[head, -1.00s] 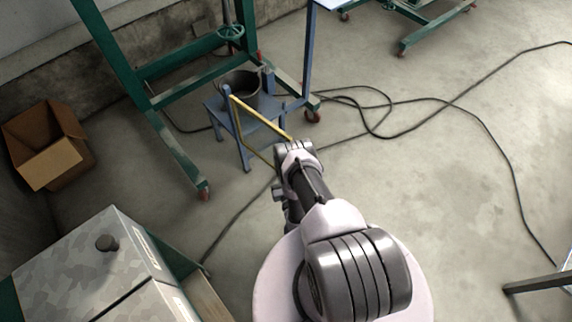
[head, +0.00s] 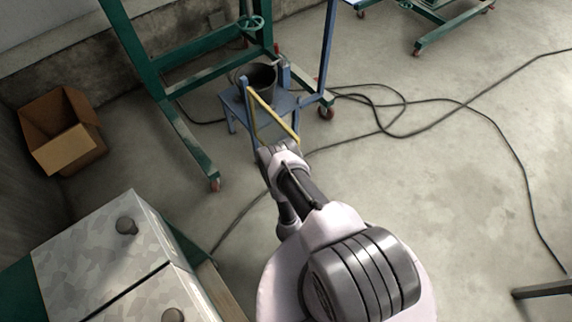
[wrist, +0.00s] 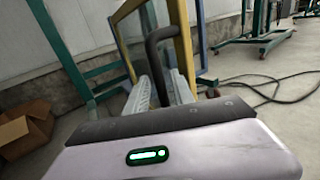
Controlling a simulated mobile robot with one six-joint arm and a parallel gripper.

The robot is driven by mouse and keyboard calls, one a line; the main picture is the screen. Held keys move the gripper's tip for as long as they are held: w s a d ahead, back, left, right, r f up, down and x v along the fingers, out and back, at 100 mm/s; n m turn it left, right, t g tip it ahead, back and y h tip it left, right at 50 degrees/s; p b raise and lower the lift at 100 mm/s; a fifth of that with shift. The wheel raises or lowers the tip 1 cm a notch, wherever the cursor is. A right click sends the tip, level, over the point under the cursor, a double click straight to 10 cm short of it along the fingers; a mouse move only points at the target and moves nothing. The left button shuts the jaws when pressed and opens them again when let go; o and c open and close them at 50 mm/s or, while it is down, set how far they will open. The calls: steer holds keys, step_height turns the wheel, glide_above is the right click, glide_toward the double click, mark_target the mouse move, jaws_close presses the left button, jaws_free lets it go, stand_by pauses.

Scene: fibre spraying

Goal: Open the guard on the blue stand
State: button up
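The guard (head: 272,113) is a yellow frame on the near side of the blue stand (head: 285,103). In the wrist view the guard (wrist: 183,45) stands close ahead, with a clear pane and a dark curved handle (wrist: 153,48). My gripper (head: 270,148) is at the guard's near side, low in the frame. In the wrist view its two ribbed grey fingers (wrist: 160,90) are apart, with the handle's lower part between them. I cannot tell whether they touch it. A dark pot (head: 258,76) sits on the stand behind the guard.
A green frame (head: 172,110) on castors stands left of and behind the stand. An open cardboard box (head: 62,140) is at the far left. A metal-topped cabinet (head: 100,250) is at the near left.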

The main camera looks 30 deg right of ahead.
steer(key=shift+s, duration=0.1)
steer(key=v, duration=0.7)
steer(key=shift+s, duration=0.2)
steer(key=shift+a, duration=0.1)
